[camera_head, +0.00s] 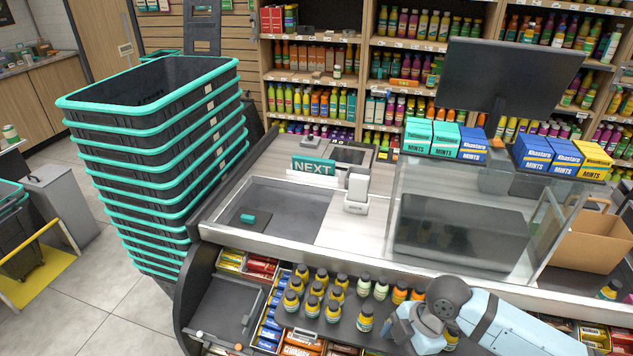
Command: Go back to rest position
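My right arm comes in from the lower right. Its light-blue links bend at a grey joint over the front shelf of the candy counter (280,248), and the last visible link runs down toward the bottom edge. The fingers of my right gripper do not show. My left arm and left gripper are not in view. A small teal box (248,217) lies on the dark recessed surface at the left of the counter.
Several yellow-and-dark bottles (365,318) stand on the front shelf close to my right arm. A tall stack of black-and-teal baskets (150,125) stands left of the counter. A clear screen (450,225), mint boxes (533,152) and a monitor (510,78) rise at the right.

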